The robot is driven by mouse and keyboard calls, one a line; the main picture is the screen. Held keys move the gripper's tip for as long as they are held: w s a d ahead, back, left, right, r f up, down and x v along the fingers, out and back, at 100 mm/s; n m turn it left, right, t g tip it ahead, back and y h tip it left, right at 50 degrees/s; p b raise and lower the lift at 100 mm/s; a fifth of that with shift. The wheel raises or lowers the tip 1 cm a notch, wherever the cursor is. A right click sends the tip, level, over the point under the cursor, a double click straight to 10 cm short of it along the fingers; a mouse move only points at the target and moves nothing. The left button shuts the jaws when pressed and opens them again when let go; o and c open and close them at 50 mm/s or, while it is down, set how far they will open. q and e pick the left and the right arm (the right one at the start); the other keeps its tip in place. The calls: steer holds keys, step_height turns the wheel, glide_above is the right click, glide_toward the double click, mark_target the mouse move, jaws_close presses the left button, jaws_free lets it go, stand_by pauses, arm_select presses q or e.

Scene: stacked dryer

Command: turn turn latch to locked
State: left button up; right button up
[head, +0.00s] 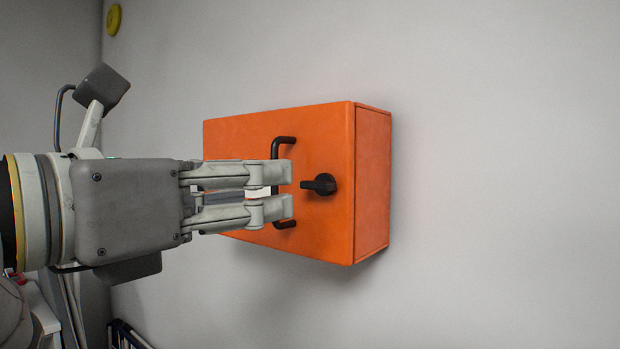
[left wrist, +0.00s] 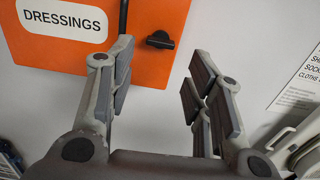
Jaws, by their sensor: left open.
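An orange box (head: 330,125) is fixed to the wall, with a black turn latch (head: 321,184) on its front near the right edge. The latch's handle points roughly sideways in the head view. A black bar handle (head: 285,142) stands just left of it, partly hidden by my left gripper (head: 291,190). That gripper is open and empty, its fingertips in front of the handle and left of the latch. In the left wrist view the latch (left wrist: 160,40) shows beyond the gap between the open fingers. My right gripper is not in view.
The box carries a white "DRESSINGS" label (left wrist: 62,20). A sign with text (left wrist: 298,85) shows at the right of the left wrist view. A yellow round object (head: 114,19) is high on the wall. The wall right of the box is clear.

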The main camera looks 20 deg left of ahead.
mark_target(312, 183)
arm_select(q)
steer(key=p+x, duration=0.3)
steer(key=x, duration=0.6)
steer(key=shift+p, duration=0.4)
steer(key=shift+w+d+f, duration=0.15)
steer(key=shift+w, duration=0.25)
